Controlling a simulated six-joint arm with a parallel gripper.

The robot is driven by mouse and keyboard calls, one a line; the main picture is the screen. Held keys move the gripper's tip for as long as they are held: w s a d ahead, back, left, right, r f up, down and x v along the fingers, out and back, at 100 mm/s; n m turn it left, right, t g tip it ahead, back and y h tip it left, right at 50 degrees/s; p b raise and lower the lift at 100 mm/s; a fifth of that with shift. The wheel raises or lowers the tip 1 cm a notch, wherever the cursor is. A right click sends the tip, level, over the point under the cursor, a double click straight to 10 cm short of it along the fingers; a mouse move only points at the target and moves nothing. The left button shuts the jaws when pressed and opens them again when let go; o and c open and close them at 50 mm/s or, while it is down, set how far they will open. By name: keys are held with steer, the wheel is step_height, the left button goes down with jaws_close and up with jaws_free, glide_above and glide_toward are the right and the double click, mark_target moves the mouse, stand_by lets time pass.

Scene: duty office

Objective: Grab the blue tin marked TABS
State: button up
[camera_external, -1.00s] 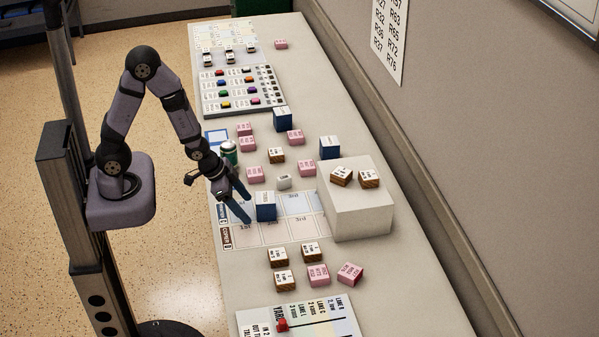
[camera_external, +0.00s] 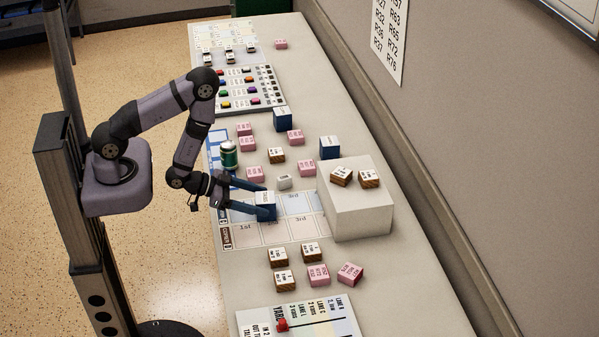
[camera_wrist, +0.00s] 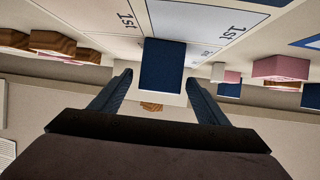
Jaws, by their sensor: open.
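A blue tin with a pale top (camera_external: 266,199) stands on the printed card with 1st and 3rd squares; its lettering is too small to read. It shows as a dark blue block in the wrist view (camera_wrist: 162,64). My gripper (camera_external: 266,203) is open and low over the card, its two long fingers reaching along either side of this tin. The wrist view shows the tin between the fingertips, with a gap on each side. Two similar blue tins stand farther back, one near the button panel (camera_external: 283,120) and one by the white block (camera_external: 329,149).
A white block (camera_external: 360,212) with two wooden cubes on top stands right of the card. Several pink and wooden cubes lie around it. A green can (camera_external: 229,156) stands close behind my gripper, and a small white piece (camera_external: 284,182) lies near the tin.

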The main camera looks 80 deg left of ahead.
mark_target(270, 204)
steer(key=shift+s+r+t, duration=0.15)
steer(key=shift+r+t, duration=0.1)
steer(key=shift+t, duration=0.05)
steer(key=shift+w+f+b, duration=0.45)
steer(key=shift+w+b, duration=0.2)
steer(key=shift+b, duration=0.4)
steer(key=shift+w+d+b, duration=0.1)
steer(key=shift+w+b, duration=0.2)
steer(key=shift+b, duration=0.05)
steer(key=shift+w+f, duration=0.1)
steer(key=shift+w, duration=0.05)
steer(key=b+x, duration=0.2)
steer(key=b, duration=0.2)
steer(key=shift+f, duration=0.3)
steer(key=b+x, duration=0.2)
steer(key=b, duration=0.2)
steer(key=shift+w+b, duration=0.35)
steer(key=shift+b, duration=0.25)
